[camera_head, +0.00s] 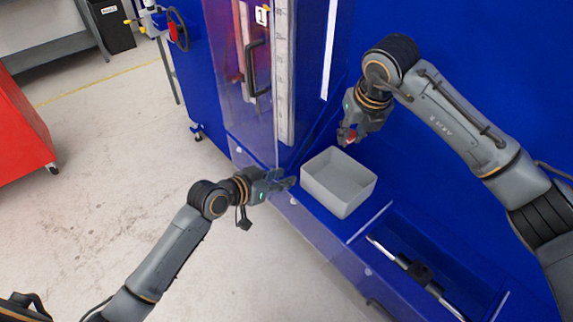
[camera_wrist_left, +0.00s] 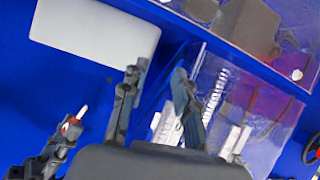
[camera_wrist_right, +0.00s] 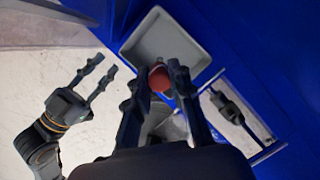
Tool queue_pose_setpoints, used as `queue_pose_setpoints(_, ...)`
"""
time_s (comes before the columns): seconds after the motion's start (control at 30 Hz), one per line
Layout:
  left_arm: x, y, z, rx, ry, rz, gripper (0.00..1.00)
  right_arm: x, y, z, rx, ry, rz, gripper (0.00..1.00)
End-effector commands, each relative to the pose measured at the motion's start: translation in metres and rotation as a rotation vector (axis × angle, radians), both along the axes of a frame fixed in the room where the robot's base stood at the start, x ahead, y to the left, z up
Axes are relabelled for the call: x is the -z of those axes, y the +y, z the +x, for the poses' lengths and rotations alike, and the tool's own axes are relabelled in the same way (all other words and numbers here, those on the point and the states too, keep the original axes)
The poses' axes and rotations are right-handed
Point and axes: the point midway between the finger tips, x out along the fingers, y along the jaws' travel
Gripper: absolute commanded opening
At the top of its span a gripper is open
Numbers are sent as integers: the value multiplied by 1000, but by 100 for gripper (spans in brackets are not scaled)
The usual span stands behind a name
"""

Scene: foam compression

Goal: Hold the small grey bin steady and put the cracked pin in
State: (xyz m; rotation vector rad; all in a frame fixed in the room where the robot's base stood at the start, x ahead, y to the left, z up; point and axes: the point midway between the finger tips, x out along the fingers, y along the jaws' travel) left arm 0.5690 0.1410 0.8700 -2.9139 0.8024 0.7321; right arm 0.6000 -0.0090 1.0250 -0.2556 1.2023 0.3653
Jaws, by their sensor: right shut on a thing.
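The small grey bin (camera_head: 325,190) stands upright and empty on the blue ledge, and it also shows in the right wrist view (camera_wrist_right: 150,42). In the left wrist view, its pale side (camera_wrist_left: 95,30) is at the upper left. My left gripper (camera_head: 288,183) is open and empty, just left of the bin and apart from it. My right gripper (camera_head: 347,137) is shut on a small red thing with a pale tip, taken as the cracked pin (camera_wrist_right: 158,78). It holds it above the bin's far side. No crack can be made out.
A recessed blue tray (camera_head: 362,236) with a metal rod and a black block lies right of the bin. A clear door with a black handle (camera_head: 256,68) stands behind my left gripper. Blue walls close in the back.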

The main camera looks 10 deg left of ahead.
Motion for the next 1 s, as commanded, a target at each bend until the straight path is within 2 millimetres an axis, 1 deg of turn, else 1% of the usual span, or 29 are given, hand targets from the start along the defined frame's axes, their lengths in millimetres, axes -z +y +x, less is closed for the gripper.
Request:
queue_pose_setpoints(0.03,-16,-5,2,26,-34,8,30,0,0,0,0,0,0,0)
queue_pose_setpoints(0.1,-31,-9,3,54,-71,21,30,0,0,0,0,0,0,0)
queue_pose_setpoints(0.2,-43,-14,4,78,-102,34,30,0,0,0,0,0,0,0)
queue_pose_setpoints(0.27,-45,-16,6,84,-112,37,30,0,0,0,0,0,0,0)
queue_pose_setpoints(0.37,-43,-20,13,84,-113,36,30,0,0,0,0,0,0,0)
queue_pose_setpoints(0.47,-37,-29,25,85,-114,35,30,0,0,0,0,0,0,0)
queue_pose_setpoints(0.7,-19,-53,62,83,-112,36,30,0,0,0,0,0,0,0)
queue_pose_setpoints(0.8,-12,-63,74,84,-113,36,30,0,0,0,0,0,0,0)
queue_pose_setpoints(1.0,-3,-74,91,83,-112,36,30,0,0,0,0,0,0,0)
